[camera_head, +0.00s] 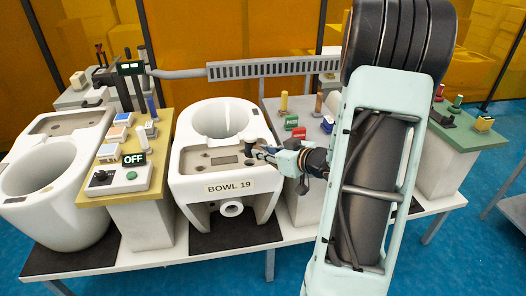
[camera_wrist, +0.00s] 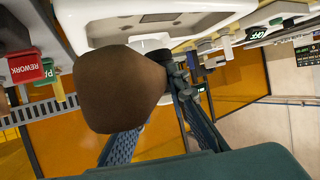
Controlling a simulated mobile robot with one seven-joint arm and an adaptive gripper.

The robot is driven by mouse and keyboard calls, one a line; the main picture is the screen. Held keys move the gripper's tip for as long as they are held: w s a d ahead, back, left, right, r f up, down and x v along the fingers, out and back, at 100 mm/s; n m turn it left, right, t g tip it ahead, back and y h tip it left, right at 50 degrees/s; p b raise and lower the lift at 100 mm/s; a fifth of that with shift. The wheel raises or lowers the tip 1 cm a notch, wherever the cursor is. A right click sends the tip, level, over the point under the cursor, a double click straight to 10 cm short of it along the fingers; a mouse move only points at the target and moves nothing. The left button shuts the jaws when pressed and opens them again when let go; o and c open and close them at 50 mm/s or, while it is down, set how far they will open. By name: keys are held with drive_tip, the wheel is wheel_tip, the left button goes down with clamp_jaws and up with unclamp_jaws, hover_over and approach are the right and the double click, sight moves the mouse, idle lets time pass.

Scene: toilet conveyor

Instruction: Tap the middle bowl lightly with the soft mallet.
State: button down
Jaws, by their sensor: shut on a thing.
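The middle bowl (camera_head: 222,170) is a white toilet bowl labelled BOWL 19, upright on the bench in the head view. Its white underside or rim also fills the top of the wrist view (camera_wrist: 205,18). My gripper (camera_head: 265,153) is at the bowl's right front edge and is shut on the soft mallet (camera_head: 248,149). In the wrist view the mallet's rounded brown head (camera_wrist: 115,90) is large, in front of my gripper's fingers (camera_wrist: 165,125). The mallet head is over or beside the bowl's right front deck. I cannot tell whether it touches. Most of the handle is hidden.
Another white bowl (camera_head: 45,180) stands at the left. A tan-topped station (camera_head: 104,170) with an OFF display stands between the bowls. To the right are PASS (camera_head: 291,122) and REWORK (camera_head: 299,134) blocks and a green-topped station (camera_head: 465,137). A grey slotted bar (camera_head: 270,68) runs behind.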

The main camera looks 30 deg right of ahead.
idle(0.3)
wheel_tip(320, 180, down, 6)
drive_tip(key=b, duration=0.4)
wheel_tip(320, 180, up, 8)
drive_tip(key=p, duration=0.7)
drive_tip(key=shift+r, duration=0.25)
drive_tip(key=shift+f, duration=0.1)
